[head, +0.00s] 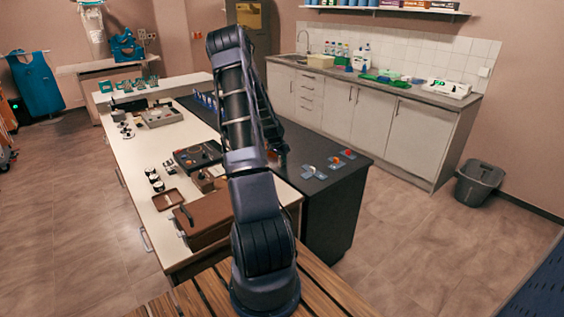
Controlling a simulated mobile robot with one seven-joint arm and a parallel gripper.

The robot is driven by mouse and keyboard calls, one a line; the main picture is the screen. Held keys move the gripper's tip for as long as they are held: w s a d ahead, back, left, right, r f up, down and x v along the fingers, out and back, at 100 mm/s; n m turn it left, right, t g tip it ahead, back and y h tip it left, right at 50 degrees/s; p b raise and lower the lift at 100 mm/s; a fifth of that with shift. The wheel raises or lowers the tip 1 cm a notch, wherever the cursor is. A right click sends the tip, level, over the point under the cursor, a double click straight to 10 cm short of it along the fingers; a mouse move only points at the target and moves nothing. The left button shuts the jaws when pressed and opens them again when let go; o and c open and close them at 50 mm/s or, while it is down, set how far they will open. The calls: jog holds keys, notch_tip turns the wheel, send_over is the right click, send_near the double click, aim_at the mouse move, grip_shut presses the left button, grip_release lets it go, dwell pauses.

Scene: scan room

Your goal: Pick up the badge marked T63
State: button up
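Several small blue-grey flat pieces that may be badges lie near the right end of the dark counter top (330,184). One piece (309,171) is at the left, one (335,164) has an orange-red part, and one (348,154) has a red part. No marking is readable, so I cannot tell which is T63. My arm rises in the middle of the view and bends down behind itself. My gripper (279,152) appears small and dark above the counter, left of these pieces and apart from them. Its fingers are too unclear to show open or shut.
A white bench (146,150) with trays, a dark device (197,155) and a brown case (206,215) lies left of the counter. Several blue upright items (207,101) stand at its far end. A sink cabinet (370,120) and grey bin (478,185) are behind right. Floor at right is clear.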

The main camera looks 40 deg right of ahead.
grip_shut()
jog(key=shift+r, duration=0.15)
